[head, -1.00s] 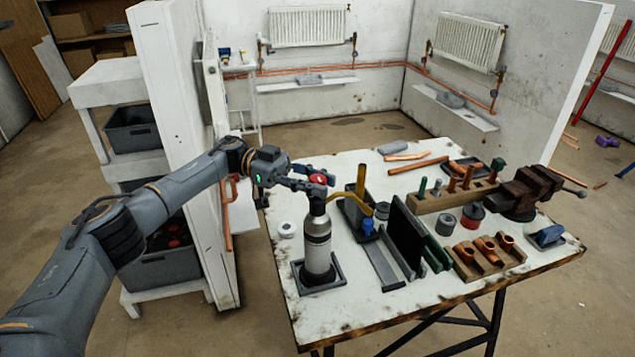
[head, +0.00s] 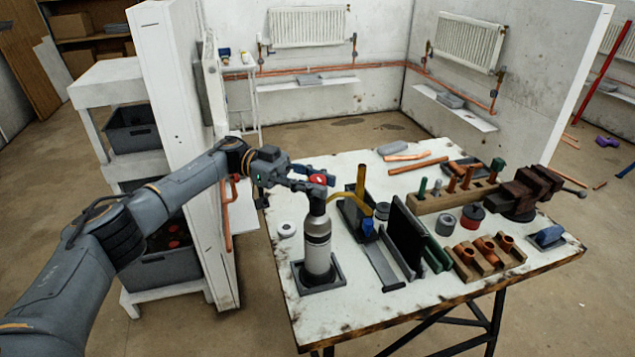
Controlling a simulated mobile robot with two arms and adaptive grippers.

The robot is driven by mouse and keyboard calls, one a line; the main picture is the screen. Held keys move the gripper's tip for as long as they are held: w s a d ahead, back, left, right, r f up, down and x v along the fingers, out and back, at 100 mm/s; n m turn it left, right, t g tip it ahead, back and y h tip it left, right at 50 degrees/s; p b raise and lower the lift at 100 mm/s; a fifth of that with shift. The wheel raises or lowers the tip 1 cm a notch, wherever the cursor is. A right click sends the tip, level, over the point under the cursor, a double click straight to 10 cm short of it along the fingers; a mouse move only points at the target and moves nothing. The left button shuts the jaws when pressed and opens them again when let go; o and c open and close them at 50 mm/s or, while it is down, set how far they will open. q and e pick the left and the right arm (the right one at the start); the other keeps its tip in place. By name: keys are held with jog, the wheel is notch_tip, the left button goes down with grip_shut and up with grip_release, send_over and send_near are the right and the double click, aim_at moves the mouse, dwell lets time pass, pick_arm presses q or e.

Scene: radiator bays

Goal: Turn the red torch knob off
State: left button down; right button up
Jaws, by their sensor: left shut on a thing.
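The torch (head: 317,240) is a grey and white gas cylinder standing upright in a dark square base (head: 320,277) near the left side of the workbench. Its red knob (head: 318,179) is at the top. A brass-coloured burner tube (head: 354,215) runs off to the right of the torch head. My left gripper (head: 316,184) is at the torch top, shut on the red knob; its fingers partly cover the knob. My right gripper is not in view.
Right of the torch stand black upright plates (head: 403,240), a wooden block with copper fittings (head: 485,257) and a vise (head: 526,190). Copper pipes (head: 418,165) lie at the back of the workbench (head: 345,312). A white partition (head: 180,150) stands left of the bench.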

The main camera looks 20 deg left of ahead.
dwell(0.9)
pick_arm(q)
jog(key=c, duration=1)
grip_release()
jog(key=shift+w+a, duration=0.25)
jog(key=shift+a, duration=1)
jog(key=shift+w+a, duration=0.2)
jog(key=shift+a, duration=1)
jog(key=shift+w+a, duration=0.25)
jog(key=shift+a, duration=1)
